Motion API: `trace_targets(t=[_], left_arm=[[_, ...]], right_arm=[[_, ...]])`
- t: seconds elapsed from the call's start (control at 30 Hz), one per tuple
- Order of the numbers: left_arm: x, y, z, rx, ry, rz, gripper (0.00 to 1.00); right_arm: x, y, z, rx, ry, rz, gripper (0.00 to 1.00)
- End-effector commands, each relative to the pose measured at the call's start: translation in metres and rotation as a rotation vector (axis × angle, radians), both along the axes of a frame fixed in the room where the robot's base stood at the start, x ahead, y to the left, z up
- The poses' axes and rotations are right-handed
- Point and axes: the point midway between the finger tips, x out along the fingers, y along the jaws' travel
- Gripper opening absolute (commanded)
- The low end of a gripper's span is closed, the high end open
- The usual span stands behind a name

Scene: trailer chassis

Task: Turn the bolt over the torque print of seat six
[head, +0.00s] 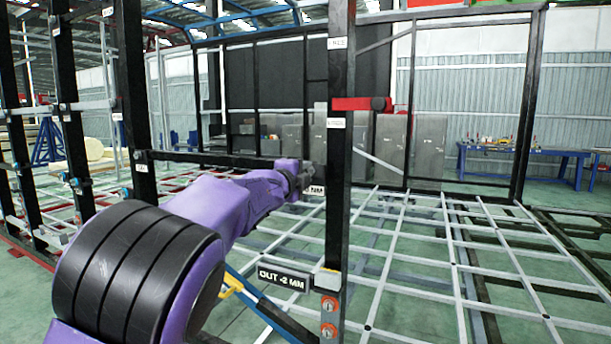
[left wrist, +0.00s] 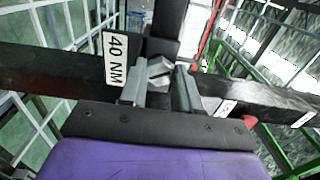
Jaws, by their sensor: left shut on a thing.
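My left gripper (head: 308,178) reaches to the black upright post (head: 338,220), where a black crossbar meets it. A white print (head: 316,190) sits just below the fingers; in the left wrist view the print (left wrist: 115,60) reads "40 NM" and lies beside the fingers. My left gripper (left wrist: 162,88) is shut on a small grey bolt (left wrist: 158,70) at the joint of bar and post. The fingers hide much of the bolt, and its turn angle cannot be told. My right gripper is in neither view.
A dark plate (head: 283,276) reading "OUT -2 MM" and orange-ringed bolts (head: 329,303) are lower on the post. A red bar (head: 360,104) juts from it higher up. A grey lattice floor frame (head: 450,240) spreads right. A blue workbench (head: 520,152) stands far back.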

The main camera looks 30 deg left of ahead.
Motion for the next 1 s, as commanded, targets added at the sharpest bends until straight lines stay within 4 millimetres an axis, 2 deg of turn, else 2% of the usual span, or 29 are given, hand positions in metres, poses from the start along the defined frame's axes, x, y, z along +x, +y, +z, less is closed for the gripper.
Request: trace_targets(t=[0.03, 0.27, 0.3, 0.37, 0.63, 0.73, 0.87, 1.0], left_arm=[[0.001, -0.002, -0.009, 0.001, 0.014, -0.002, 0.01], [0.001, -0.002, -0.009, 0.0, 0.014, -0.003, 0.01], [0.001, -0.002, -0.009, 0.0, 0.014, -0.003, 0.38], [0.001, -0.002, -0.008, 0.0, 0.013, -0.002, 0.57], [0.0, -0.001, -0.004, 0.0, 0.006, -0.001, 0.57], [-0.008, -0.001, -0.004, -0.001, 0.004, 0.0, 0.57], [-0.035, -0.003, -0.006, 0.0, 0.003, 0.0, 0.57], [-0.07, -0.005, -0.005, 0.001, 0.003, 0.0, 0.57]], right_arm=[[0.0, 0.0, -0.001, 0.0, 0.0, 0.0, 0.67], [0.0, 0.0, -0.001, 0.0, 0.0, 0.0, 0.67], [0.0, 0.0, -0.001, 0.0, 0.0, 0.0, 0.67], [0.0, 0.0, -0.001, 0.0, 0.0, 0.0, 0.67], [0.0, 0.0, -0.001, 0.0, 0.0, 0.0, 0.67], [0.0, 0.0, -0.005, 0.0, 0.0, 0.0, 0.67], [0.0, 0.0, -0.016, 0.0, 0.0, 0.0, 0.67], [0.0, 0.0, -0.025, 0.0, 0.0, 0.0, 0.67]])
